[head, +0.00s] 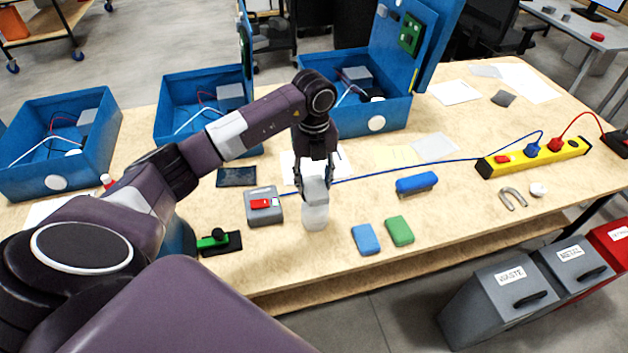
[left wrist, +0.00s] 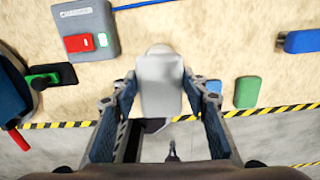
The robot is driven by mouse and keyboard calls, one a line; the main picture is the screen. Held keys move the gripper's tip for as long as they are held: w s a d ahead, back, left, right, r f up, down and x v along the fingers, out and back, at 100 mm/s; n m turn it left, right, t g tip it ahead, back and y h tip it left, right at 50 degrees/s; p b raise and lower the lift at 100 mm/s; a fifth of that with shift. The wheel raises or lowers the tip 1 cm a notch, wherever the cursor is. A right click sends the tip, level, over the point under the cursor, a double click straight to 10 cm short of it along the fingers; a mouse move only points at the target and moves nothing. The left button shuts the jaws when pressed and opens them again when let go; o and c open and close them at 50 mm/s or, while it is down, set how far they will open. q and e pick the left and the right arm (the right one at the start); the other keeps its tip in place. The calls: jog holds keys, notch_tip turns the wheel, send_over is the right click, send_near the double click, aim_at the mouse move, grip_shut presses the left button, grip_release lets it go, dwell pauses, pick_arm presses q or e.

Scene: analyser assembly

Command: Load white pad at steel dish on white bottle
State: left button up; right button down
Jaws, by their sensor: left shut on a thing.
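My left gripper (head: 315,188) is shut on a pale block that looks like the white pad (left wrist: 160,84); the pad also shows between the fingers in the head view (head: 315,183). Directly below it in the head view is the white bottle (head: 315,217), upright on the table. In the left wrist view a whitish rounded edge (left wrist: 158,48) shows behind the pad. I cannot tell whether pad and bottle touch. I cannot make out a steel dish. My right gripper is not in view.
A grey charger box (head: 263,206) stands left of the bottle. Blue (head: 366,239) and green (head: 399,230) blocks and a blue brush (head: 416,183) lie to its right. Blue open cases (head: 375,125) line the back. A yellow power strip (head: 535,158) lies at right.

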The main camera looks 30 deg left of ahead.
aim_at(314, 183)
pick_arm(q)
jog(key=shift+f+b, duration=0.35)
jog(key=shift+f, duration=0.2)
dwell(0.4)
jog(key=shift+s+f, duration=0.1)
dwell(0.8)
jog(key=shift+r+p, duration=2.5)
jog(key=shift+r, duration=1.1)
